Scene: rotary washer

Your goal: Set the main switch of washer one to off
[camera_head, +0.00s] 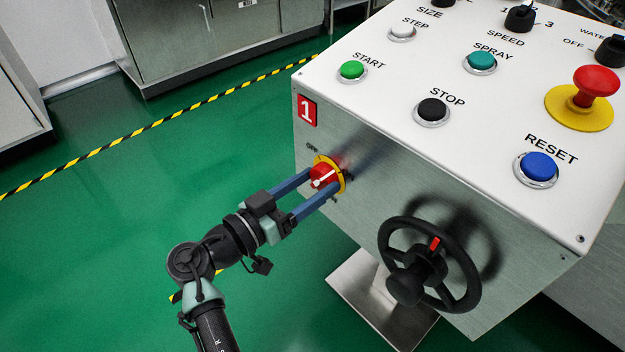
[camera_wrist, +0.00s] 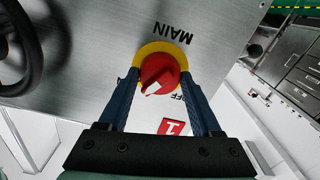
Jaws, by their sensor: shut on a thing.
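The main switch (camera_head: 322,177) is a red rotary knob on a yellow round plate, on the front face of the washer marked with a red "1" label (camera_head: 307,111). In the wrist view the main switch (camera_wrist: 158,74) shows a white pointer mark, with "MAIN" and part of "OFF" printed beside the plate, upside down. The pointer lies toward the lower side there, near but not clearly at the OFF lettering. My gripper (camera_head: 318,186) reaches in from the lower left. Its two blue fingers (camera_wrist: 160,90) are shut on the knob, one on each side.
A black handwheel (camera_head: 428,265) sticks out of the same face, right of my gripper. The top panel holds several buttons, including a red emergency knob (camera_head: 595,82) and a blue reset button (camera_head: 540,167). Green floor at the left is clear.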

